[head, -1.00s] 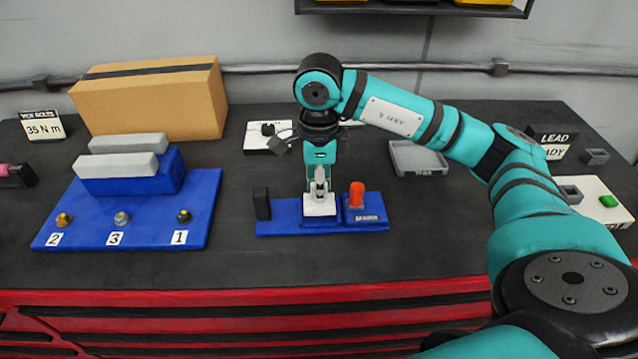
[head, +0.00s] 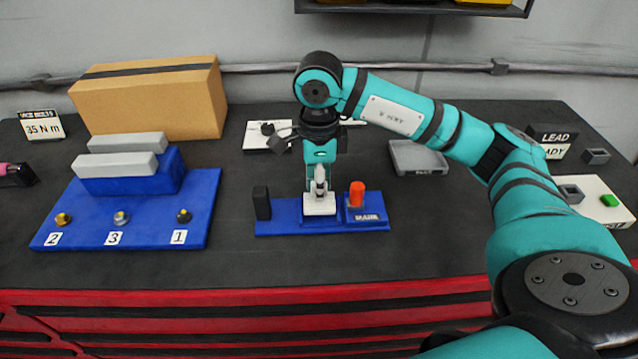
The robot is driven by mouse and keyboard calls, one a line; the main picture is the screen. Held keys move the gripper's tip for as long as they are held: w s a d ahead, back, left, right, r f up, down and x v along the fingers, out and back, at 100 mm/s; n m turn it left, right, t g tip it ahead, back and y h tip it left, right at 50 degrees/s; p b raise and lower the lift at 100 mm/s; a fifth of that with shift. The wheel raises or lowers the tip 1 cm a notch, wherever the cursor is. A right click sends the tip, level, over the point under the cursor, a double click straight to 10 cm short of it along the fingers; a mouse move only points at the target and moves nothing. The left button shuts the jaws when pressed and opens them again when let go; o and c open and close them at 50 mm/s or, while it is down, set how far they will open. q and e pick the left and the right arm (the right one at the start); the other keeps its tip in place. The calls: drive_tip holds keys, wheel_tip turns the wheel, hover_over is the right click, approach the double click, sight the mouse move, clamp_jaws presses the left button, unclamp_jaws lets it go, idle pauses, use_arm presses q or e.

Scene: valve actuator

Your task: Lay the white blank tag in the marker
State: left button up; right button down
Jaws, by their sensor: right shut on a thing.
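The marker (head: 281,223) is a blue base in the middle of the bench, with a black post (head: 262,203) at its left and an orange-red knob (head: 357,193) on a raised block at its right. The white blank tag (head: 319,208) is at the middle of the marker, between post and knob. My right gripper (head: 320,190) points down over the tag and is shut on it. I cannot tell whether the tag rests on the marker or is held just above it. The gripper hides part of the tag. My left gripper is not in view.
A blue stand (head: 130,222) with numbered bolts and grey bars is at the left, before a cardboard box (head: 150,97). A grey tray (head: 418,158) lies behind the marker to the right. A white board (head: 590,187) with a green button is at the far right.

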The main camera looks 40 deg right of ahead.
drive_tip(key=shift+b, duration=0.4)
idle(0.7)
drive_tip(key=shift+f+b, duration=1.05)
drive_tip(key=shift+f, duration=0.1)
drive_tip(key=c, duration=1.2)
unclamp_jaws()
drive_tip(key=shift+r, duration=0.1)
wheel_tip(320, 180, up, 12)
drive_tip(key=shift+f, duration=0.1)
